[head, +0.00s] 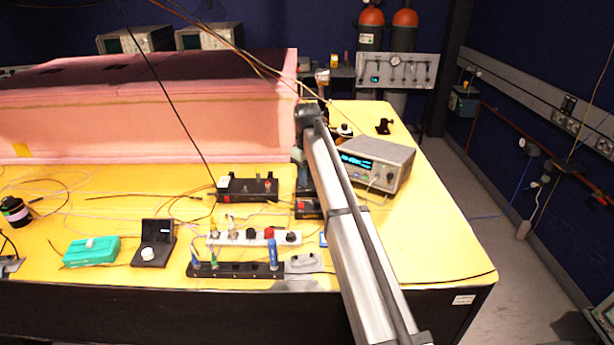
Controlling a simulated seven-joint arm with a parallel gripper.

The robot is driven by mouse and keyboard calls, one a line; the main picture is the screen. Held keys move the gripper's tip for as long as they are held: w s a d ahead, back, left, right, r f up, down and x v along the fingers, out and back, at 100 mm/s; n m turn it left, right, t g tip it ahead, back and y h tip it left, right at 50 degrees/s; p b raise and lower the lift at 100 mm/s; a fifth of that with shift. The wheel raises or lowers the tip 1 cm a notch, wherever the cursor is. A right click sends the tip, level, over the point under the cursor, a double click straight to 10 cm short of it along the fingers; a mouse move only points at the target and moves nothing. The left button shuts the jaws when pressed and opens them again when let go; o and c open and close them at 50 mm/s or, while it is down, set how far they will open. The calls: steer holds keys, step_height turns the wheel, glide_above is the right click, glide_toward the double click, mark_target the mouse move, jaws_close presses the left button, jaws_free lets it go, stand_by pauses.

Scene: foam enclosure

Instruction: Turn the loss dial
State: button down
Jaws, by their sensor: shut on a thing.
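My gripper (304,187) hangs down from the end of my arm, just left of the silver link. Its fingers are small and dark here and reach down to a small black box (308,208) with a red part on its front. My gripper is shut on a dial at the top of this box, which I take as the loss dial. The dial itself is hidden by the fingers, so its angle cannot be told. The link covers the right side of the box.
Left of the box stands a black unit with knobs (247,190). In front lie a white power strip (255,238) and a black one (235,269). A grey instrument with a blue display (376,164) stands right. The pink foam enclosure (200,130) rises behind. Thin cables cross the yellow table (440,240).

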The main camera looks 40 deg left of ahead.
steer(key=c, duration=0.9)
jaws_free()
steer(key=shift+o, duration=0.2)
steer(key=shift+r, duration=0.15)
step_height(320, 180, up, 14)
steer(key=shift+f, duration=0.25)
